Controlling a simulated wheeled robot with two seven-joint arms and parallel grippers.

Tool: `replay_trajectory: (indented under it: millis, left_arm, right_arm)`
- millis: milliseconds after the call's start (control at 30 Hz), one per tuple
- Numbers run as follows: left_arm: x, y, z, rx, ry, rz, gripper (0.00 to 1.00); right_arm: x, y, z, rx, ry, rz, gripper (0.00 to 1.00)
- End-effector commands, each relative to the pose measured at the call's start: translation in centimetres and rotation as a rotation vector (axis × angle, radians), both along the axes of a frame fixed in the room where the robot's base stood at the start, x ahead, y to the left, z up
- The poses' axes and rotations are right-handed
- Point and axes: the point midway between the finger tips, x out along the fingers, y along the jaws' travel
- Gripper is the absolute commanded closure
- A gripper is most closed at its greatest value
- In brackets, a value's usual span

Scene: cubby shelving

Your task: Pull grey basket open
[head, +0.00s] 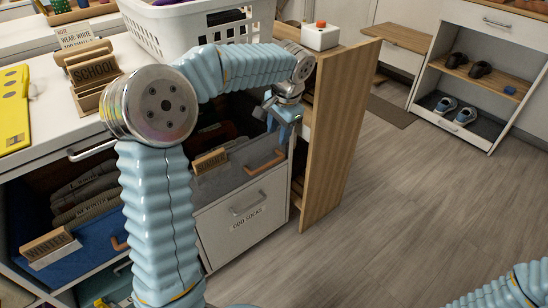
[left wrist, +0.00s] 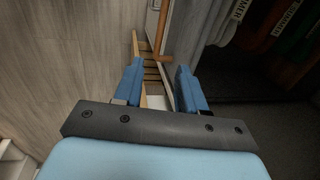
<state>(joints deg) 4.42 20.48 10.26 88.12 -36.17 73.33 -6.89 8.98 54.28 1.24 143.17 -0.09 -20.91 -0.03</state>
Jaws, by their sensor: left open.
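The grey basket (head: 228,174) sits in the cubby above the drawer marked "ODD SOCKS", with a wooden "SUMMER" tag (head: 210,161) on its rim. Its orange-brown handle (head: 265,165) is on the front face. My left gripper (head: 284,112) is open, above and behind the handle in the head view, near the cubby's right side. It appears apart from the handle. In the left wrist view its two blue fingers (left wrist: 158,86) are spread with nothing clearly between them. My right gripper is out of view; only part of that arm shows at the lower right.
A blue "WINTER" basket (head: 95,240) is at the left. A white laundry basket (head: 190,25) stands on the counter above. An upright wooden panel (head: 340,130) stands close to the right of my left gripper. The floor (head: 420,190) further right is clear.

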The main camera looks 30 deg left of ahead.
Motion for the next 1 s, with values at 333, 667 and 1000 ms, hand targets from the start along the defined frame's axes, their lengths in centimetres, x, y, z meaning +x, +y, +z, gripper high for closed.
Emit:
replay_trajectory:
  millis: [333, 667, 1000]
  left_arm:
    - [0.5, 1.4, -8.1, -0.002, 0.005, 0.0, 0.6]
    - [0.8, 2.0, -11.3, -0.004, 0.002, -0.001, 0.6]
    - [0.8, 2.0, -11.4, -0.004, 0.002, -0.001, 0.72]
  right_arm:
    - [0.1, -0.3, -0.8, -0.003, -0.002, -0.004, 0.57]
    - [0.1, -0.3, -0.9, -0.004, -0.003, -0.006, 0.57]
    - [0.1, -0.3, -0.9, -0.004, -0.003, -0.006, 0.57]
